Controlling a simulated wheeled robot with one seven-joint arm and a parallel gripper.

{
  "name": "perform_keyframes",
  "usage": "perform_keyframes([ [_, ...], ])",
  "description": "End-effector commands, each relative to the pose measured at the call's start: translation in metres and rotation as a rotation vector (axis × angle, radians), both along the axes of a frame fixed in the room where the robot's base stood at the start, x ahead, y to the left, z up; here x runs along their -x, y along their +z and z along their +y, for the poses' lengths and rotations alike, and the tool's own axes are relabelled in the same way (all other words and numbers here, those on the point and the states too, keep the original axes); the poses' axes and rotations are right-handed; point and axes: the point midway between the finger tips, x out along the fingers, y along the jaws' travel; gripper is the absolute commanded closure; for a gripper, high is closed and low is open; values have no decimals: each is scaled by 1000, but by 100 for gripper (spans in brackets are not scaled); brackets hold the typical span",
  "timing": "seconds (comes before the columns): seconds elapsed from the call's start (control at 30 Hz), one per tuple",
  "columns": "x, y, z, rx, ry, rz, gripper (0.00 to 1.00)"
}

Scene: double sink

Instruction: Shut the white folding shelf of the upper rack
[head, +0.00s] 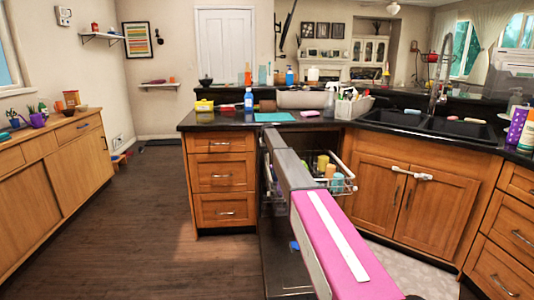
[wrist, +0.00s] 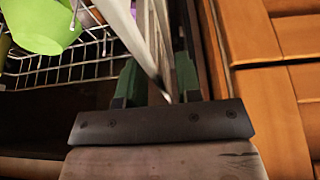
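In the head view the wire rack (head: 350,183) stands out of the cabinet under the counter, partly hidden behind my arm. In the wrist view its wire basket (wrist: 62,74) fills the upper left. A pale, flat strip (wrist: 128,32), seemingly part of the white folding shelf, slants down from the top to between my fingers. My gripper (wrist: 158,82) has two dark green fingers standing apart, with the strip's lower end in the gap. I cannot tell whether the strip touches a finger. In the head view my gripper is hidden.
A green cup (wrist: 42,24) sits in the basket, and a yellow bottle (head: 323,162) and a blue container (head: 337,182) show in the rack. Wooden drawers (head: 222,172) stand left of the rack, cabinet doors (head: 376,190) right. The floor (head: 150,215) at left is clear.

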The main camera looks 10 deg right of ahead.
Motion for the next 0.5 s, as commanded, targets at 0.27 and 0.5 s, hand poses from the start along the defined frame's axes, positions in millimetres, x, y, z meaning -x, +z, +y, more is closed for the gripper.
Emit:
perform_keyframes([
  [0.27,14,32,1,0,0,-2,68],
  [0.5,32,74,1,0,0,-2,68],
])
